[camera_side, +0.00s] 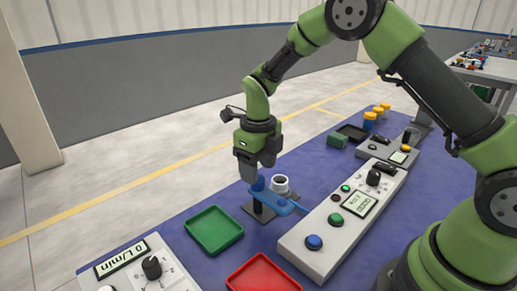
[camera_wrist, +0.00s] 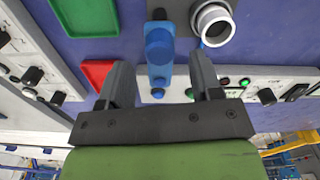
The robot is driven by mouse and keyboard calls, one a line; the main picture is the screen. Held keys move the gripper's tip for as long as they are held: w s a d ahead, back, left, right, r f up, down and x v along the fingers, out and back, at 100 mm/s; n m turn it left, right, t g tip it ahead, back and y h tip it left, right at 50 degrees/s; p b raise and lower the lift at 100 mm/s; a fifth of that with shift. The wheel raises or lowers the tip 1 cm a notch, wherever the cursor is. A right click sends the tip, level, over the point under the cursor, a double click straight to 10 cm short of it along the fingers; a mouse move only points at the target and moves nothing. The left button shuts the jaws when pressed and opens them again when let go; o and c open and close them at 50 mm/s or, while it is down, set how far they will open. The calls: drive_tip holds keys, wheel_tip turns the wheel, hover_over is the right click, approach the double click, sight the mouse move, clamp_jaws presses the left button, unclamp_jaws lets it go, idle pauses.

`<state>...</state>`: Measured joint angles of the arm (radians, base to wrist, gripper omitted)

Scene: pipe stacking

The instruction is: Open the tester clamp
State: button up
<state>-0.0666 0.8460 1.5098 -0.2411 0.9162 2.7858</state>
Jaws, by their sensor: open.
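The tester clamp is a blue lever (camera_side: 279,206) on a black post, standing on a dark grey base plate beside the long grey tester box. In the wrist view the blue clamp (camera_wrist: 159,52) lies between my two fingers. A white pipe piece (camera_side: 281,184) stands on the plate next to the clamp, and it shows as a round opening in the wrist view (camera_wrist: 231,28). My gripper (camera_side: 257,170) points down just above the blue part, fingers apart on either side of it. I cannot tell whether a finger touches it.
The long tester box (camera_side: 335,222) with buttons, a display and a knob runs along the right. A green tray (camera_side: 214,230) and a red tray (camera_side: 263,275) lie in front. A flow meter box (camera_side: 140,268) stands front left. Blue mat is clear left of the clamp.

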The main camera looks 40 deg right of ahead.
sight(259, 178)
wheel_tip(259, 178, up, 6)
drive_tip(key=shift+r, duration=0.25)
drive_tip(key=s+r+n+t+y, duration=0.1)
drive_tip(key=s+r+n+t, duration=0.2)
drive_tip(key=s+r+n, duration=0.75)
drive_tip(key=s+r+n+t+y, duration=0.1)
drive_tip(key=s+r+n+t, duration=0.2)
drive_tip(key=s+n, duration=0.9)
drive_tip(key=n+t, duration=0.1)
drive_tip(key=n, duration=0.6)
